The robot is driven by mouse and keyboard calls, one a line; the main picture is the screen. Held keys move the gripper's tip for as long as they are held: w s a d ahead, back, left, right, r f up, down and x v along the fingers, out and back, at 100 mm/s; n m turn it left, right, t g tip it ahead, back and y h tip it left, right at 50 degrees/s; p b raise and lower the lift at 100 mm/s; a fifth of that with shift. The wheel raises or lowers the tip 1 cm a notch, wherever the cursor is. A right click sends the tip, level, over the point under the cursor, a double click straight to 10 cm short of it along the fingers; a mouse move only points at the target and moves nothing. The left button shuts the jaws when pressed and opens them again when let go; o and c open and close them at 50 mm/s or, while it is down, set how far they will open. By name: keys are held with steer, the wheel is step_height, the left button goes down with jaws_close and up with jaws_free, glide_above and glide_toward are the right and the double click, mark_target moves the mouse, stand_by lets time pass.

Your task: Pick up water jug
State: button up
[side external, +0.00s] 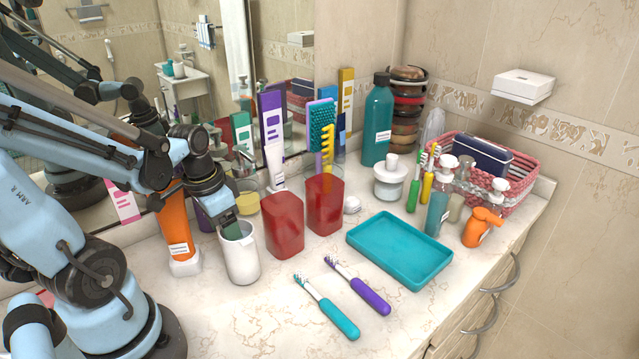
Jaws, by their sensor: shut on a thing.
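The water jug (241,260) appears to be the white, open-topped vessel standing upright on the counter, left of two red cups. My gripper (231,229) reaches down from the upper left to its rim and is shut on it. One dark fingertip shows at the jug's mouth; the other finger is hidden. The jug's base looks to be on or very near the counter; I cannot tell if there is a gap.
The red cups (284,225) stand close at the jug's right, one holding brushes. An orange bottle (175,232) is close at its left. Two toothbrushes (331,311) and a teal tray (400,257) lie to the right. The front counter (235,325) is clear. A mirror stands behind.

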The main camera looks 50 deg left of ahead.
steer(key=shift+r, duration=0.25)
steer(key=shift+r, duration=1.45)
steer(key=shift+d+r, duration=0.15)
steer(key=shift+r, duration=0.15)
steer(key=s+d+r, duration=0.1)
steer(key=d+r, duration=0.5)
steer(key=d, duration=0.5)
steer(key=shift+s+r, duration=0.15)
steer(key=shift+r, duration=0.15)
